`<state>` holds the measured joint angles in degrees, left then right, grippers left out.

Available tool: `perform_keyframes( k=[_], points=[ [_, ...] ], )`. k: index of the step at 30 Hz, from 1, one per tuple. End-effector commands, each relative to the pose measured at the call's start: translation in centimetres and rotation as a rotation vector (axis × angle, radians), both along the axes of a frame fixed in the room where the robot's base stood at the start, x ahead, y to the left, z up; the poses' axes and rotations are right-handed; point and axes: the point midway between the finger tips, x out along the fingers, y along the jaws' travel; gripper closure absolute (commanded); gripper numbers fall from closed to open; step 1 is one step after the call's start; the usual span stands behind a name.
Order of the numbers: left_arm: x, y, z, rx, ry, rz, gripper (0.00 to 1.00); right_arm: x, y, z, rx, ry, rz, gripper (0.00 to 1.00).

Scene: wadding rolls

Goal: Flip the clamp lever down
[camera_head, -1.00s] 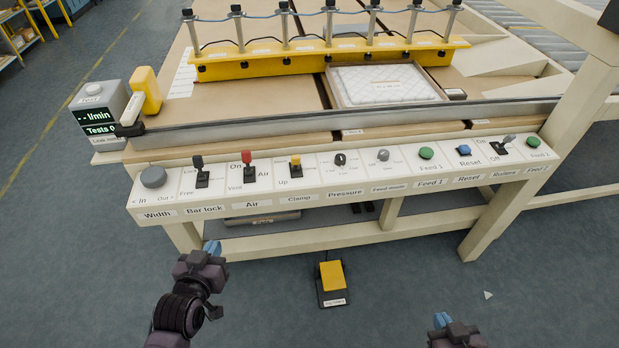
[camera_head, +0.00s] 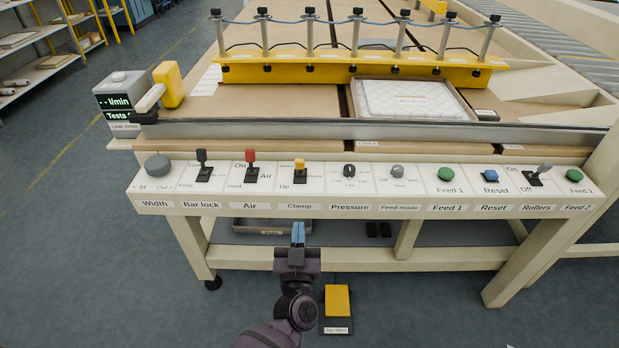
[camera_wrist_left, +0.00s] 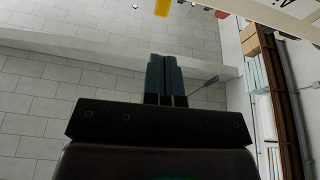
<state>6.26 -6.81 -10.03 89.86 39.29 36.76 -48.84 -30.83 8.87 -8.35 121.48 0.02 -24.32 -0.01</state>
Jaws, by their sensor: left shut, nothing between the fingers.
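The clamp lever (camera_head: 299,165) has a yellow knob and stands up from its black base on the white control panel, above the "Clamp" label and beside the word "Up". My left gripper (camera_head: 298,234) is just below and in front of the panel, under the clamp lever and apart from it. Its blue fingers are shut together and empty, pointing toward the panel. In the left wrist view the shut fingers (camera_wrist_left: 166,75) show in the middle, with a yellow knob (camera_wrist_left: 162,7) at the top edge. My right gripper is out of view.
The red-knobbed air lever (camera_head: 251,160) is left of the clamp lever, and the black pressure knob (camera_head: 349,171) is right of it. A yellow foot pedal (camera_head: 337,300) lies on the floor below. A yellow clamp bar (camera_head: 350,72) spans the table behind a metal rail (camera_head: 400,130).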

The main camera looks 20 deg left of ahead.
Motion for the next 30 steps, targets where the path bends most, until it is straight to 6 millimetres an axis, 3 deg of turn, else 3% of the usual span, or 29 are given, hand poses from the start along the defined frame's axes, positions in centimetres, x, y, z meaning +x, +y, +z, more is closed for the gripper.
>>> perform_keyframes(
  k=[17, 30],
  points=[
    [0.5, 0.2, 0.2, 0.033, 0.004, 0.015, 1.0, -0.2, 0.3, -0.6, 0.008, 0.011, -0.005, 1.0],
    [6.8, 2.0, 2.4, 0.033, 0.003, 0.013, 1.0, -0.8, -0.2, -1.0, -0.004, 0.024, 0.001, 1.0]
  ],
)
